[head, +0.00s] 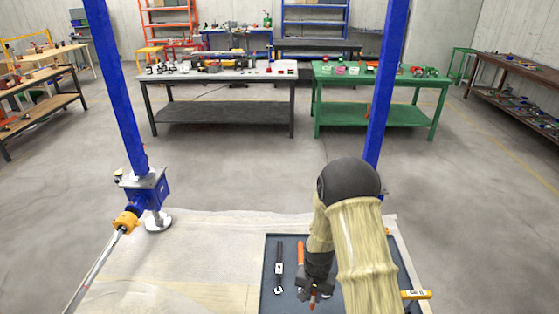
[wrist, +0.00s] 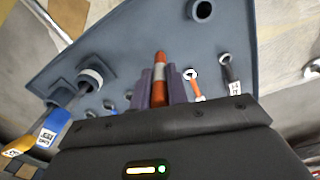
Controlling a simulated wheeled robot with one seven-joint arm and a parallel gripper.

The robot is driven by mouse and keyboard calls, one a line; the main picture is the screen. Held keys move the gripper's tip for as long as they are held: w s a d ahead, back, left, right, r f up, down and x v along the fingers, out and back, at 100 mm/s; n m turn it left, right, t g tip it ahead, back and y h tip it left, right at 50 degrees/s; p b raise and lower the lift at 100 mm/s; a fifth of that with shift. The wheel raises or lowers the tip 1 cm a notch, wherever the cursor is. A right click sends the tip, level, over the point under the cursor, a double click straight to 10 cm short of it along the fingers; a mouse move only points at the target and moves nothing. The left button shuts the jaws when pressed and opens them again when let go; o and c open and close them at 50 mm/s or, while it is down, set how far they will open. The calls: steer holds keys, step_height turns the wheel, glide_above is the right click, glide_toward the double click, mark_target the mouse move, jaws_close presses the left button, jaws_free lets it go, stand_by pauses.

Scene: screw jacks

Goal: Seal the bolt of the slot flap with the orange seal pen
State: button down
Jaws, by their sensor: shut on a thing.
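The orange seal pen (wrist: 159,66), with a pale band around it, stands between the two purple fingers of my gripper (wrist: 160,88) in the wrist view. My gripper is shut on it. In the head view my gripper (head: 315,290) is over the dark tray (head: 268,290), with a small reddish tip showing below it. The tray also fills much of the wrist view (wrist: 115,45). The slot flap and its bolt cannot be made out in either view. A blue screw jack (head: 150,192) stands at left, with a yellow-orange collar (head: 125,221) and a long metal bar.
A black spanner (head: 279,265) and an orange spanner (head: 300,252) lie in the tray. A yellow labelled handle (head: 416,294) sticks out at right. Blue posts rise at left (head: 118,90) and right (head: 388,80). The pale sheet (head: 190,265) left of the tray is mostly clear.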

steer(key=d+f+n, duration=0.1)
steer(key=d+n, duration=0.1)
steer(key=d, duration=0.1)
steer(key=d+f+n, duration=0.1)
steer(key=d, duration=0.1)
steer(key=shift+f+n, duration=0.3)
steer(key=shift+f, duration=0.05)
stand_by(0.3)
